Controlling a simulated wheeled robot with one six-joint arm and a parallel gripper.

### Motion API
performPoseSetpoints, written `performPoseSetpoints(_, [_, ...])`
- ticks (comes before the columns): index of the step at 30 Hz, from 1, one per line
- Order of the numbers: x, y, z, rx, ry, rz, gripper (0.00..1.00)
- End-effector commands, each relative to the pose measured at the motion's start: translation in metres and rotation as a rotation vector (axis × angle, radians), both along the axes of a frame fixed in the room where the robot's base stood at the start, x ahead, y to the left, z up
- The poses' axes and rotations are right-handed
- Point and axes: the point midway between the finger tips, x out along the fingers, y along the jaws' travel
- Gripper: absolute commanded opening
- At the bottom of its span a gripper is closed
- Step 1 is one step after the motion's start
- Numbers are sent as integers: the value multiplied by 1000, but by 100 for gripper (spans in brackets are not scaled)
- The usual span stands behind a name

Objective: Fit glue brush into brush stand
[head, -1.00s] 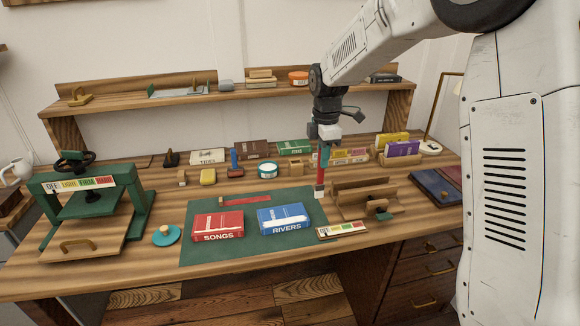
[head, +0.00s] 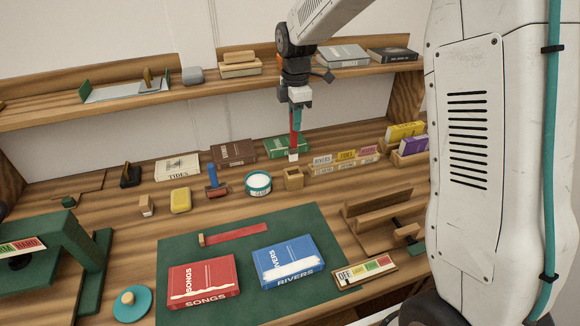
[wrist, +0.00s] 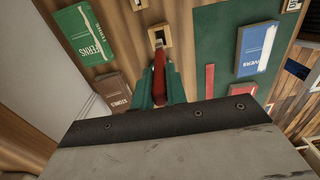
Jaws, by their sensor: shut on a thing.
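The glue brush has a red handle (head: 296,138) and a pale tip (head: 293,155). My gripper (head: 297,118) is shut on the handle and holds the brush upright, tip down. The brush stand (head: 293,179) is a small wooden block with a dark hole in its top, on the bench below the brush. The tip shows just above the stand, apart from it. In the wrist view the red brush (wrist: 159,62) sits between my green fingers (wrist: 161,86), and the stand (wrist: 154,33) lies just beyond it; the brush's tip overlaps the hole there.
A round glue pot (head: 258,184) stands left of the brush stand, and a small block rack with cards (head: 345,162) is to its right. A green book (head: 287,147) lies behind. The green mat (head: 225,222) in front carries a red and a blue book.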

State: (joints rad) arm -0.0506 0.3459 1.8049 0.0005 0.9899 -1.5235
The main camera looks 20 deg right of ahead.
Motion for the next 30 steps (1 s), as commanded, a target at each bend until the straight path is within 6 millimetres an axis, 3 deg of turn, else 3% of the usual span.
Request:
performPoseSetpoints(6, [-1, 0, -42, 0, 5, 0, 0])
performPoseSetpoints(14, [-1, -1, -64, 0, 3, -2, 0])
performPoseSetpoints(19, [-1, -2, -89, 0, 4, -3, 0])
performPoseSetpoints(30, [0, -2, -96, 0, 2, -3, 0])
